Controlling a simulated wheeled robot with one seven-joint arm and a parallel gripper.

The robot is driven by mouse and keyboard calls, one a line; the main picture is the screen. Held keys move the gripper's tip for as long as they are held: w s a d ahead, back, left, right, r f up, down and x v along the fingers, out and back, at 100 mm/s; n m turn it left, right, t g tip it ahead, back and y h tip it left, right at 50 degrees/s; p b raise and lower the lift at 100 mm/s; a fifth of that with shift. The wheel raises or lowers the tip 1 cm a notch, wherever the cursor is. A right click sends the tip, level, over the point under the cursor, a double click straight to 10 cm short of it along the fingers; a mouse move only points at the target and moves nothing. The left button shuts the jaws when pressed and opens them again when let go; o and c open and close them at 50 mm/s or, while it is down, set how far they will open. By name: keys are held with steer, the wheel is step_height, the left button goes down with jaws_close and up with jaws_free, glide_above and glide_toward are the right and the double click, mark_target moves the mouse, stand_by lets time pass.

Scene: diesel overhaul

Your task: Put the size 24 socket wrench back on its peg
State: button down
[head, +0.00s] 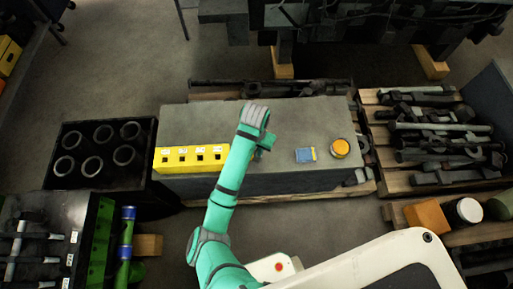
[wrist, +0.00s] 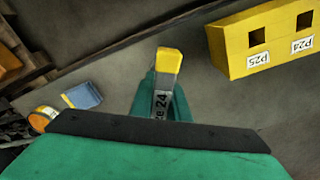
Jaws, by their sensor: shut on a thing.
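The rest of the wrench is hidden by my gripper. In the head view my gripper (head: 260,152) is over the grey bench, right of the yellow rack (head: 188,167), and the wrench is hard to make out. The rack also shows at the upper right of the wrist view (wrist: 238,50), apart from the wrench, with dark square openings labelled P25 and P24.
The grey bench (head: 290,120) also carries a blue box (head: 305,155) and a yellow-orange round item (head: 340,148), both right of my gripper. A black crate (head: 97,190) of cylinders stands left. A pallet (head: 400,175) of dark metal parts stands right. The bench between is clear.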

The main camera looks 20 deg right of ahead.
steer(key=shift+f, duration=0.6)
steer(key=c, duration=1)
jaws_free()
steer(key=shift+c, duration=0.2)
steer(key=shift+w+r, duration=0.1)
steer(key=shift+r, duration=4.4)
steer(key=shift+d, duration=0.1)
